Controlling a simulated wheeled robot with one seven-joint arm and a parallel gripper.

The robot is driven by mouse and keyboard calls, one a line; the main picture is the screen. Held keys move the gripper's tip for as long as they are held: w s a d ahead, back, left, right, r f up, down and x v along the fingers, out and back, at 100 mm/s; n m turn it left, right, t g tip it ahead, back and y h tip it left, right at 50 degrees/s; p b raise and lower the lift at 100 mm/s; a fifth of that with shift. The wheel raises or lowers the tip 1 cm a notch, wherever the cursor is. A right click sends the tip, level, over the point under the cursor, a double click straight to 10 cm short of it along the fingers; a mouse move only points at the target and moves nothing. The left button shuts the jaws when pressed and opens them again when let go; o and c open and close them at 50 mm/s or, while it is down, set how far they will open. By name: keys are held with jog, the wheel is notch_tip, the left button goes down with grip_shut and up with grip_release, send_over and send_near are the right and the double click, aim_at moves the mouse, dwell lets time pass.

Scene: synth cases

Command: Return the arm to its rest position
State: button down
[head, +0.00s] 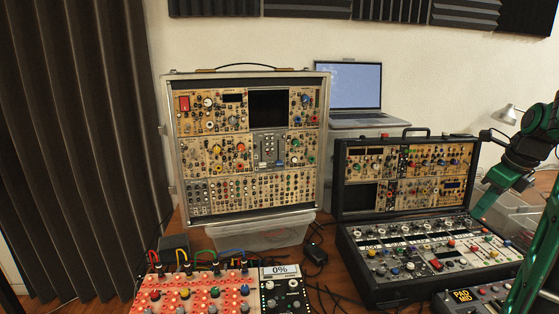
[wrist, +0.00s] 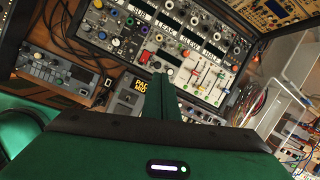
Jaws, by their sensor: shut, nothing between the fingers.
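My gripper (wrist: 162,84) shows in the wrist view with its fingers together and nothing between them. Its fingertips appear in front of the lower panel of the black case, near a small grey box labelled "PAD MID" (wrist: 127,98). I cannot tell the gap between the fingertips and the panel. In the head view my dark and green arm comes in from the right edge, above the right side of the open black case (head: 345,205). The arm's green end points down and left there.
A tall silver-framed synth case (head: 325,120) stands at the left on a clear plastic bin (head: 262,234). A laptop (head: 355,87) stands behind. A red-panelled unit (head: 195,300) and cables lie in front. A lamp (head: 506,114) and clear bins (head: 520,215) are at the right.

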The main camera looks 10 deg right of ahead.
jog(key=s+a+f+n+g, duration=0.2)
jog(key=s+a+f+n, duration=0.2)
jog(key=s+a+n, duration=0.4)
jog(key=s+a+f+n+g, duration=0.2)
jog(key=s+a+f+n, duration=0.2)
jog(key=s+a+n, duration=0.5)
jog(key=a+n, duration=0.6)
jog(key=n, duration=0.3)
jog(key=shift+n+y, duration=0.3)
jog(key=shift+n, duration=0.1)
jog(key=shift+f, duration=0.1)
jog(key=shift+w+f, duration=0.25)
jog(key=shift+w, duration=0.3)
